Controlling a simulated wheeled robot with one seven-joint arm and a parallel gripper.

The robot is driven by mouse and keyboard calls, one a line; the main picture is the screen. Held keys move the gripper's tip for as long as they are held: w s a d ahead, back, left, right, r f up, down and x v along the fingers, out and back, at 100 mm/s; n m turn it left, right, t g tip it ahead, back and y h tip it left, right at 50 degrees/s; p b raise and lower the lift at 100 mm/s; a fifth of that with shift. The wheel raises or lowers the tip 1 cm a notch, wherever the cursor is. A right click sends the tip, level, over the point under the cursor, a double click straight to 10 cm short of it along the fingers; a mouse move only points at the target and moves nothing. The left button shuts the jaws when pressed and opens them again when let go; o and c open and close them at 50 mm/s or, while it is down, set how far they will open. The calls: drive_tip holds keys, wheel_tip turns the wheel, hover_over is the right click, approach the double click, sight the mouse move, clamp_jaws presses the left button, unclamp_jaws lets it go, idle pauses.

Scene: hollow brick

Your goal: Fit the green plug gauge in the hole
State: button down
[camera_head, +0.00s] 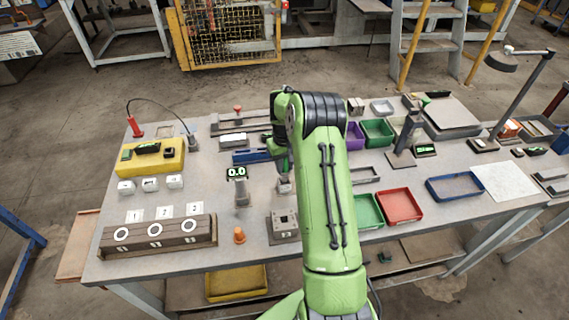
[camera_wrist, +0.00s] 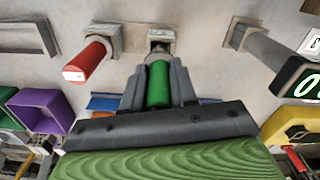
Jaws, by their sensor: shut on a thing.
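My gripper (camera_wrist: 158,84) is shut on the green plug gauge (camera_wrist: 158,85), whose green handle shows between the two dark fingers in the wrist view. The gauge's far end points at a small grey block (camera_wrist: 160,38) with a dark opening; I cannot tell whether it is in that opening or just above it. In the head view my gripper (camera_head: 283,172) is over this small block (camera_head: 284,186), and the green gauge is not clearly seen. A grey block with dark openings in its top (camera_head: 284,224) stands nearer the table's front edge.
A red-handled gauge (camera_wrist: 88,60) stands beside the green one in the wrist view. A post with a 0.0 display (camera_head: 237,180) is close on the left.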

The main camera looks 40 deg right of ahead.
sight(285, 172)
drive_tip(key=shift+f+b, duration=1.55)
drive_tip(key=shift+f, duration=0.6)
drive_tip(key=c, duration=0.8)
unclamp_jaws()
drive_tip(key=shift+r, duration=0.1)
wheel_tip(285, 172, up, 16)
drive_tip(key=shift+f+p, duration=0.15)
drive_tip(key=shift+p, duration=0.65)
